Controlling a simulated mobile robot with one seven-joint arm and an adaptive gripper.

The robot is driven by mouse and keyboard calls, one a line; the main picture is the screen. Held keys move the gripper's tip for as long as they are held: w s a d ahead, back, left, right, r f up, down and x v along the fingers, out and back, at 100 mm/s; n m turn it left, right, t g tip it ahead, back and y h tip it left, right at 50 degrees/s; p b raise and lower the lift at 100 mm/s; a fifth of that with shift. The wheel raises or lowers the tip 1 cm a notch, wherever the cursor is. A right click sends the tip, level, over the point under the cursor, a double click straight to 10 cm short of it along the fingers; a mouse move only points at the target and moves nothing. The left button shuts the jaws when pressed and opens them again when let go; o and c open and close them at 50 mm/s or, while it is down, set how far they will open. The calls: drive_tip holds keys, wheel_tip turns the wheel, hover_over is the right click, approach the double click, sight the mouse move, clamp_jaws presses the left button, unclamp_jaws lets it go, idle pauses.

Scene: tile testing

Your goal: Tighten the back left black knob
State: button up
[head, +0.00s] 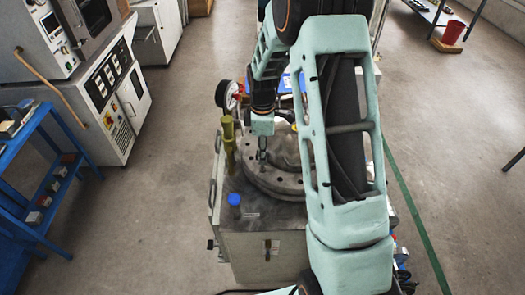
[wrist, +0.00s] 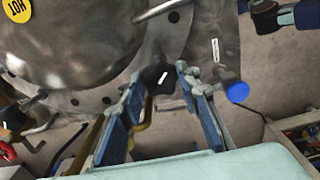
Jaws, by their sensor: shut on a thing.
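A black knob (wrist: 157,77) with a white mark shows in the wrist view, at the edge of the round grey metal lid. My gripper (wrist: 161,82) has its two fingertips on either side of this knob and is shut on it. In the head view my gripper (head: 262,156) points down at the left part of the round flange (head: 268,183) on top of the grey machine. The knob itself is hidden behind the fingers there. I cannot tell from these frames how far the knob is turned.
A blue cap (head: 234,199) stands near the machine's front left corner; it also shows in the wrist view (wrist: 237,92). A tall olive post (head: 229,145) and a dial gauge (head: 232,96) stand close left of my arm.

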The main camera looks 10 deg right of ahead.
drive_tip(key=shift+m, duration=0.3)
drive_tip(key=m+b, duration=0.2)
drive_tip(key=m, duration=0.1)
drive_tip(key=shift+m, duration=0.4)
drive_tip(key=m+b, duration=0.1)
drive_tip(key=m, duration=0.3)
drive_tip(key=shift+m, duration=0.3)
drive_tip(key=m+b, duration=0.1)
drive_tip(key=m, duration=0.7)
drive_tip(key=shift+m+b, duration=0.3)
drive_tip(key=shift+b, duration=0.05)
drive_tip(key=shift+w, duration=0.1)
drive_tip(key=o, duration=1.2)
drive_tip(key=shift+c, duration=0.2)
drive_tip(key=shift+r, duration=0.1)
